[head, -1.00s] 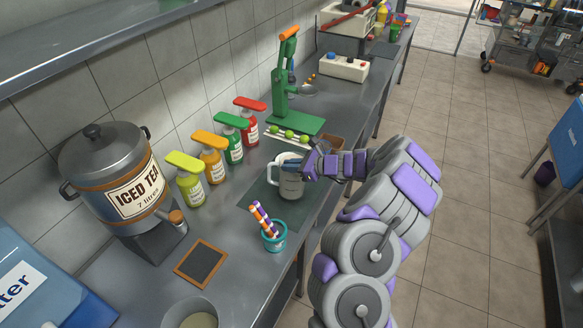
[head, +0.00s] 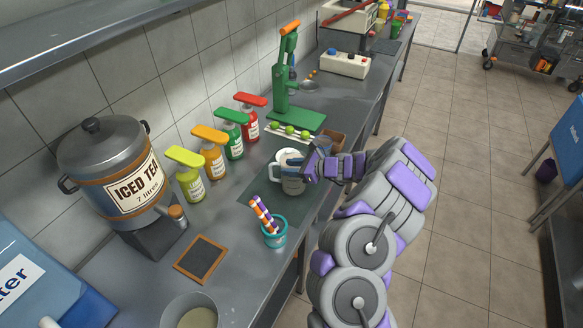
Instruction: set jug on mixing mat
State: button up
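The jug (head: 289,181) is a pale, translucent vessel with a white top, seen in the head view at the middle of the counter. It is upright over the dark mixing mat (head: 258,199); I cannot tell whether its base touches the mat. My gripper (head: 306,169) is at the jug's right side with its fingers against it. It appears shut on the jug. The fingertips are partly hidden by the jug and my wrist.
Several pump bottles (head: 212,156) line the wall side. A teal cup of striped straws (head: 273,231) stands near the mat's front edge. A green press (head: 290,100) and limes (head: 290,131) are beyond. The iced tea urn (head: 112,170) and small chalkboard (head: 201,259) are at left.

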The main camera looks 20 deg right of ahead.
jog(key=shift+r, duration=0.1)
jog(key=p+v, duration=0.3)
jog(key=v, duration=0.9)
jog(key=s+a+r+n+g+y, duration=0.1)
jog(key=a+r+n+g, duration=0.1)
jog(key=a+r+n, duration=0.45)
jog(key=a+r+n+g+y, duration=0.2)
jog(key=a+r, duration=0.2)
jog(key=a, duration=0.6)
jog(key=s+a+r+n+g+h, duration=0.1)
jog(key=s+a+r+n+g, duration=0.25)
jog(key=s+a, duration=0.25)
jog(key=s+a+r+n+g+h, duration=0.1)
jog(key=s+a+r+n+g, duration=0.1)
jog(key=s+a+r+n, duration=0.25)
jog(key=s+a+f+n+g+h, duration=0.1)
jog(key=s+a+n+h, duration=0.15)
jog(key=s, duration=0.45)
jog(key=s+a+n+g+h, duration=0.2)
jog(key=s+n, duration=0.1)
jog(key=s, duration=0.3)
jog(key=s+d+f+n+h, duration=0.1)
jog(key=s+d+n+h, duration=0.3)
jog(key=s, duration=1)
jog(key=d+h, duration=0.1)
jog(key=d, duration=0.2)
jog(key=shift+d+n, duration=0.2)
jog(key=shift+n, duration=0.1)
